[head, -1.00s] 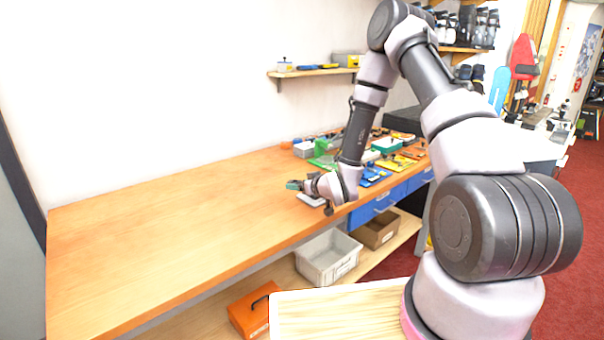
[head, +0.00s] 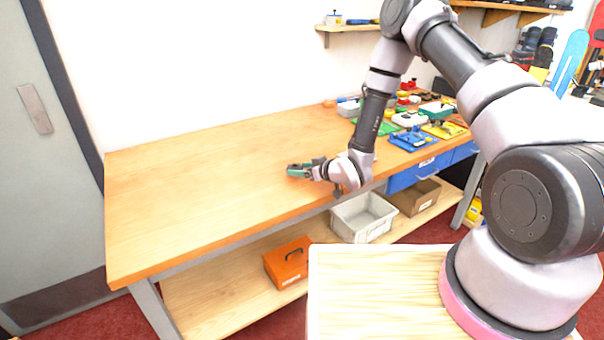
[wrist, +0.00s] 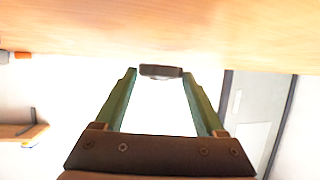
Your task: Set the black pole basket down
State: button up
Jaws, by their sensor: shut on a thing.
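My gripper (head: 291,171) is low over the front middle of the wooden bench top (head: 200,190), with its green fingers pointing left. In the wrist view my gripper (wrist: 160,72) is shut on a small dark, flat, rounded piece, the black pole basket (wrist: 160,71), held between the fingertips. The wrist view is upside down, with the bench top (wrist: 160,30) along its upper part. The basket looks apart from the wood there, but the exact gap is hard to tell. In the head view the basket is too small to make out.
The bench top left of my gripper is bare. Green, blue and yellow trays (head: 410,140) with small items crowd its right end. Below are a grey bin (head: 362,217), a cardboard box (head: 416,197) and an orange toolbox (head: 287,262). A grey door (head: 62,150) is at left.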

jog(key=shift+f, duration=1)
jog(key=o, duration=1.3)
jog(key=shift+f, duration=0.15)
